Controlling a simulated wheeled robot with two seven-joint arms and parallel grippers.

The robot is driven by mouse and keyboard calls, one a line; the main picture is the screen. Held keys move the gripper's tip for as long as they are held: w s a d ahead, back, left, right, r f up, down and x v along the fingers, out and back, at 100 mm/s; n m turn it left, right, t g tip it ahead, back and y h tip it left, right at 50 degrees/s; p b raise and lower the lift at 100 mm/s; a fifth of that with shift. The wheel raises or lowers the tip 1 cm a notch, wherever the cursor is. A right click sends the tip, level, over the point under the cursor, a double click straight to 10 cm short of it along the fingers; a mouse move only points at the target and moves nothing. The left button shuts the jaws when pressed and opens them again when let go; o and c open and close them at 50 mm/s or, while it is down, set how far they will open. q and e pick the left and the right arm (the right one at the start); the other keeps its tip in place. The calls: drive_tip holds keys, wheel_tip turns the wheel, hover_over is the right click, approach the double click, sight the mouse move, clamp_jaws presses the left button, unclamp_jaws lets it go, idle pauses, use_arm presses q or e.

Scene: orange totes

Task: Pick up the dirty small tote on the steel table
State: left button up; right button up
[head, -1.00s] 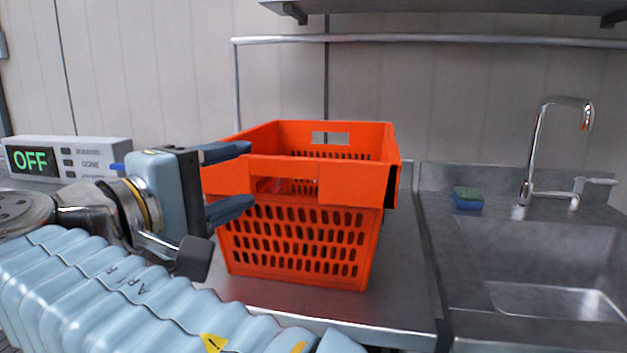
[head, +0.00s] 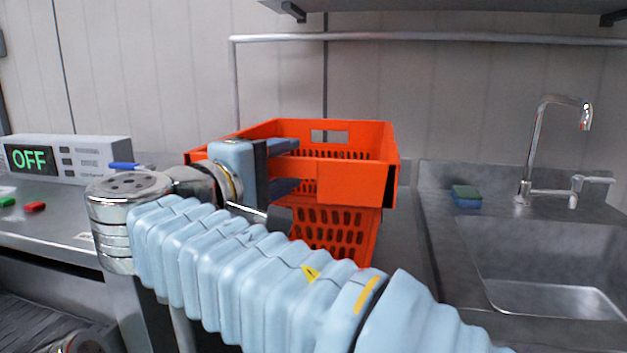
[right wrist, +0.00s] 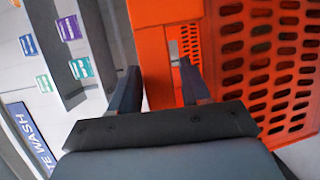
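The orange tote (head: 345,183) with slotted walls stands upright on the steel table (head: 400,270), left of the sink. No clear dirt shows on it. My right gripper (head: 290,166) is at the tote's near left side, its fingers spread and pointing right. The gripper and arm cover the tote's lower left part. In the right wrist view, the fingers (right wrist: 160,85) are apart, with the tote's orange wall (right wrist: 160,45) showing between them. I cannot tell whether either finger touches it.
A panel reading OFF (head: 70,158) stands at the left. A metal rail (head: 430,37) and shelf are above the tote.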

clamp_jaws()
drive_tip(key=shift+r, duration=0.15)
